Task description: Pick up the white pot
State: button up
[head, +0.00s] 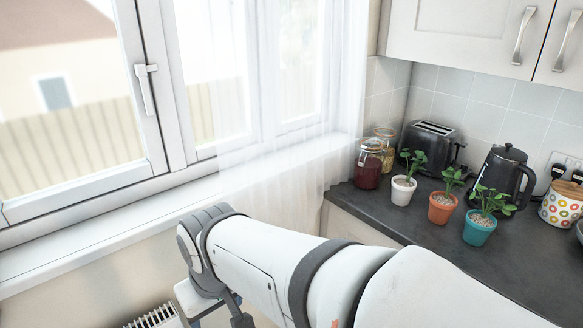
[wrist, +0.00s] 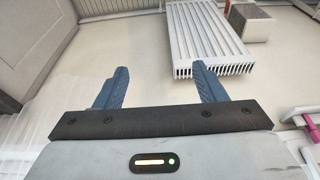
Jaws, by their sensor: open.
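The white pot (head: 402,190) holds a small green plant and stands upright on the dark counter in the head view. It is the leftmost of three potted plants, with a terracotta pot (head: 442,207) and a teal pot (head: 479,228) to its right. My arm stretches across the lower middle of the head view, left of and below the pots. My gripper (wrist: 160,82) shows in the wrist view with its two blue fingers apart and nothing between them. The white pot is not in the wrist view.
Two glass jars (head: 370,165) stand behind and left of the white pot. A black toaster (head: 431,146) is behind it, and a black kettle (head: 500,178) and a dotted canister (head: 562,203) stand to the right. A white radiator (wrist: 208,42) is ahead of the fingers.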

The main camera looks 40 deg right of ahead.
aim_at(402, 192)
jog(key=z, duration=2)
jog(key=k, duration=0.5)
jog(key=u, duration=0.25)
jog(key=i, duration=1.7)
jog(key=z, duration=0.65)
